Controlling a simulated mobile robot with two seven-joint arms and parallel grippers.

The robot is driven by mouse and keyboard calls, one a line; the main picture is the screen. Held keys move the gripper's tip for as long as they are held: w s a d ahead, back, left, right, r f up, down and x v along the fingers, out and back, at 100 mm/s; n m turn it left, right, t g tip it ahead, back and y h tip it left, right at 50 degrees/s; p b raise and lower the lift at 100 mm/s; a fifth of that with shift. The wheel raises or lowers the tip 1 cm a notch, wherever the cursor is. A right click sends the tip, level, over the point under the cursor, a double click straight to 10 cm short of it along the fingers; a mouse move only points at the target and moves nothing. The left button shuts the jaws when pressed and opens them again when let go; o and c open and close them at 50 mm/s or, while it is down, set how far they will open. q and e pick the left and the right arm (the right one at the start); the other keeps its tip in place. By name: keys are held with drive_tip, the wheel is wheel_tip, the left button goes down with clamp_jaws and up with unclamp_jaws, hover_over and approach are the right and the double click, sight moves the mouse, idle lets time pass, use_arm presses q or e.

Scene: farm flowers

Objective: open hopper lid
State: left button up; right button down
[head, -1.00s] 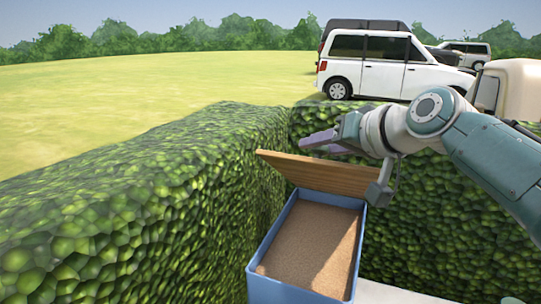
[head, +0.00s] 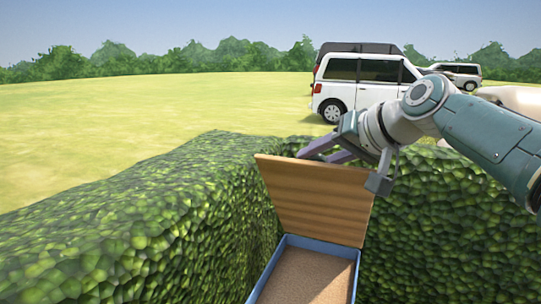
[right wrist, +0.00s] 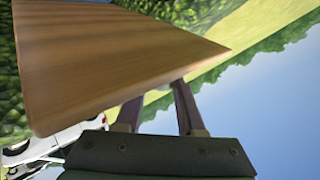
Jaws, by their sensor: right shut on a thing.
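The hopper is a blue box (head: 354,276) filled with brown grainy material (head: 308,277), low in the middle of the head view. Its wooden lid (head: 315,200) stands raised and steeply tilted at the far end of the box, so the inside shows. My right gripper (head: 318,147) is behind the lid's upper edge, its purple fingers partly hidden by the lid. In the right wrist view the lid (right wrist: 110,55) fills the upper left, and the fingers (right wrist: 160,108) reach to its edge. The exact contact is hidden. My left gripper is not in view.
Green hedges (head: 150,245) stand to the left, behind and to the right of the box, close to it. A white van (head: 365,85) and other vehicles are parked on the grass beyond.

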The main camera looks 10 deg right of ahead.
sight(354, 168)
drive_tip(key=shift+f, duration=0.15)
drive_tip(key=c, duration=0.5)
unclamp_jaws()
drive_tip(key=shift+s+d+r, duration=0.2)
drive_tip(key=shift+s+r, duration=0.15)
drive_tip(key=shift+s, duration=0.05)
drive_tip(key=b+v, duration=0.2)
drive_tip(key=v, duration=0.5)
drive_tip(key=shift+s+d+b, duration=0.15)
drive_tip(key=shift+s+b, duration=0.2)
drive_tip(key=shift+s+d+r, duration=0.1)
drive_tip(key=shift+s+r, duration=0.25)
drive_tip(key=shift+s, duration=0.05)
drive_tip(key=shift+r, duration=0.1)
